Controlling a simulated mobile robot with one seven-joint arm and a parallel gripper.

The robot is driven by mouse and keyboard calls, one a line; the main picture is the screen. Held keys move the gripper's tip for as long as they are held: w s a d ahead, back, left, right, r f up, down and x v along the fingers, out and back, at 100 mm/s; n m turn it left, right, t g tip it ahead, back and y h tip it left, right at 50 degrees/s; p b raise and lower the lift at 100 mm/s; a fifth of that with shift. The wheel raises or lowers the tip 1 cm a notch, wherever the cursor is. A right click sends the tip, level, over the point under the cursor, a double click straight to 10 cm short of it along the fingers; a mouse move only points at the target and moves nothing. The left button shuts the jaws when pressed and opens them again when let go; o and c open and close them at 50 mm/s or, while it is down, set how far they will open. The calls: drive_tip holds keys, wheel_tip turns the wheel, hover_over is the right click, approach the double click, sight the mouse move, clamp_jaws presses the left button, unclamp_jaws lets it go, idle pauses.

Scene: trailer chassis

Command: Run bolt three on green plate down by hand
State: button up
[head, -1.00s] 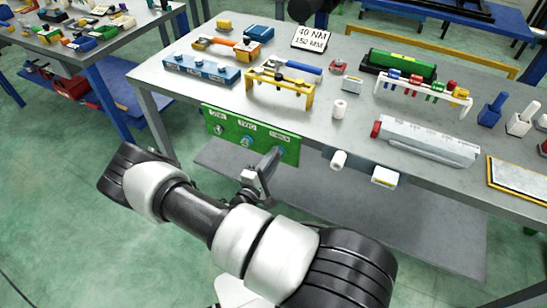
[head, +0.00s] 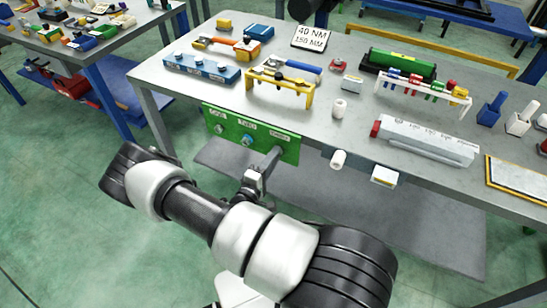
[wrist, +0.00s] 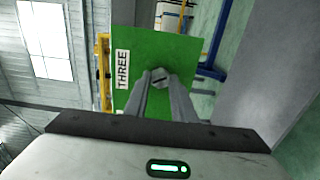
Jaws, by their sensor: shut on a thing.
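The green plate (head: 232,131) hangs upright on the front edge of the workbench, with labels ONE, TWO and THREE from left to right. In the wrist view the plate (wrist: 135,99) shows the label THREE (wrist: 122,70). Bolt three (wrist: 160,78) is a grey hex head beside that label, between my fingertips. My gripper (head: 271,160) reaches the plate's right end and is shut on bolt three; in the wrist view its two fingers (wrist: 161,90) lie on either side of the head. Bolt one (head: 219,129) and bolt two (head: 247,140) show on the plate. The bolt's shank is hidden.
The workbench (head: 300,112) above carries a yellow rack (head: 280,88), a blue socket block (head: 200,68) and a white torque tool (head: 428,141).

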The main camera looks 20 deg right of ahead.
drive_tip(key=o, duration=0.9)
drive_tip(key=shift+s+a+f, duration=0.1)
drive_tip(key=shift+s+f, duration=0.05)
drive_tip(key=shift+o, duration=0.8)
drive_tip(key=v, duration=1.7)
drive_tip(key=shift+b, duration=0.3)
drive_tip(key=shift+s+a, duration=0.1)
drive_tip(key=shift+a, duration=0.05)
